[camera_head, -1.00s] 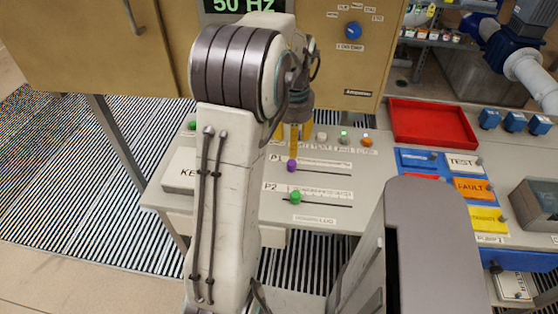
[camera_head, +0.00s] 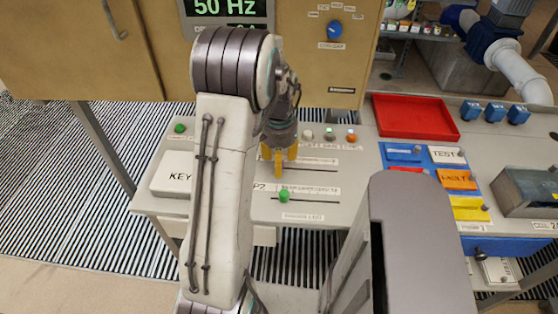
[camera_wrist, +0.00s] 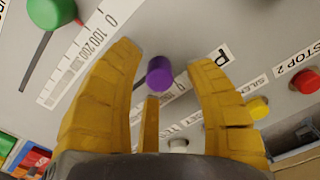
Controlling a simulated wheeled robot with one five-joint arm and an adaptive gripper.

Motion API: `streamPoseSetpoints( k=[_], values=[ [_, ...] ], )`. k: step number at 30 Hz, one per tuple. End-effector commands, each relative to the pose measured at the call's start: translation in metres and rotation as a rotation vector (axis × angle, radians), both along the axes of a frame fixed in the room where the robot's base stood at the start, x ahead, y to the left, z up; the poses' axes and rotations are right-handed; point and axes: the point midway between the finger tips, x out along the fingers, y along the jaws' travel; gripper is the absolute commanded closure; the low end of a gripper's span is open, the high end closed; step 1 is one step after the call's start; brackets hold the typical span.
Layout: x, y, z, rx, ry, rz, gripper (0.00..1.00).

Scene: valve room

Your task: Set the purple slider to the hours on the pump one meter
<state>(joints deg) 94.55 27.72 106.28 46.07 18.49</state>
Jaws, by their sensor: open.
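The purple slider (camera_wrist: 159,73) is a round knob on a dark slot on the panel. In the head view my gripper (camera_head: 279,165) points down over the left end of the P1 track (camera_head: 315,171) and hides the purple slider. A numbered strip runs along the P1 track, too small to read. I cannot make out a meter marked as pump one's hours.
The green slider (camera_head: 284,196) is on the P2 track just in front; it also shows in the wrist view (camera_wrist: 50,12). Coloured buttons (camera_head: 329,134) stand behind. A display (camera_head: 226,10) reads 50 Hz.

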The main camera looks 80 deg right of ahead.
Motion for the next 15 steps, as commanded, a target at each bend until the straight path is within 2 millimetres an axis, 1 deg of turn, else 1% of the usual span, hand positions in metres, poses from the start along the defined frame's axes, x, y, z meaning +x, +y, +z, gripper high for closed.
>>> streamPoseSetpoints(
  k=[3, 12, 15],
  values=[
    [-0.0001, 0.0004, -0.0034, 0.001, 0.0, 0.0, 0.51],
    [0.0, 0.0002, -0.0039, 0.001, 0.0, 0.0, 0.5],
    [0.0, 0.0002, -0.0038, 0.001, 0.0, 0.0, 0.59]
  ],
)
